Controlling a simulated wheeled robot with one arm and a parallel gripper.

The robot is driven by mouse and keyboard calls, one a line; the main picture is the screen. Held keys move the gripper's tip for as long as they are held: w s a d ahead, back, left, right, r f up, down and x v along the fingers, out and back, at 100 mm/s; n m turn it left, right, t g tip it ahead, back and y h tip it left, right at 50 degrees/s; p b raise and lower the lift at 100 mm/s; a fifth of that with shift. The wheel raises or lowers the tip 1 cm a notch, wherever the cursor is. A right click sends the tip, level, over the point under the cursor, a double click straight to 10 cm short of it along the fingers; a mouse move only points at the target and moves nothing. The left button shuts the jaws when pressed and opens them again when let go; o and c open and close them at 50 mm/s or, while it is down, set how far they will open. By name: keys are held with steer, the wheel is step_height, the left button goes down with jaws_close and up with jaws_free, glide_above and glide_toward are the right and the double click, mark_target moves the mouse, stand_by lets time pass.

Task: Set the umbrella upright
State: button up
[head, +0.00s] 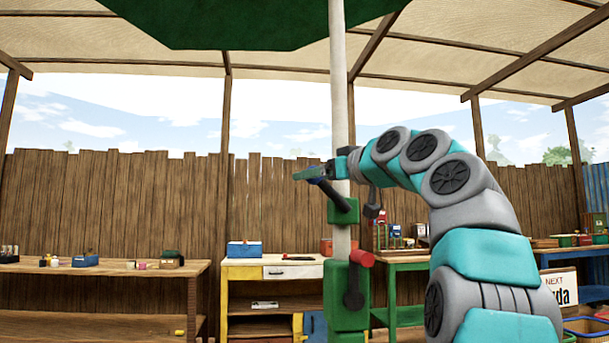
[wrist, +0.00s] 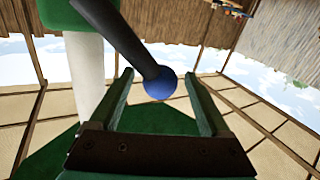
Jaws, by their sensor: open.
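The umbrella has a green canopy (head: 230,28) and a pale pole (head: 340,90) that looks close to vertical; its top is out of frame. A green block (head: 342,211) on the pole carries a dark lever (head: 333,199) slanting up-left. The lever (wrist: 125,40) ends in a blue ball (wrist: 160,84) in the wrist view. My gripper (head: 305,173) is open at the lever's end. In the wrist view my gripper (wrist: 157,76) has the ball between its spread fingers, with gaps at both sides.
A wooden bench (head: 100,267) with small items stands at left. A yellow cabinet table (head: 245,271) bearing a blue box (head: 245,249) and a green table (head: 405,266) stand behind the pole. A plank fence (head: 110,200) closes the back. My arm fills the right foreground.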

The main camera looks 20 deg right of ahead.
steer(key=p+x, duration=0.1)
steer(key=x, duration=0.3)
steer(key=shift+c, duration=0.3)
jaws_close()
stand_by(0.3)
stand_by(0.3)
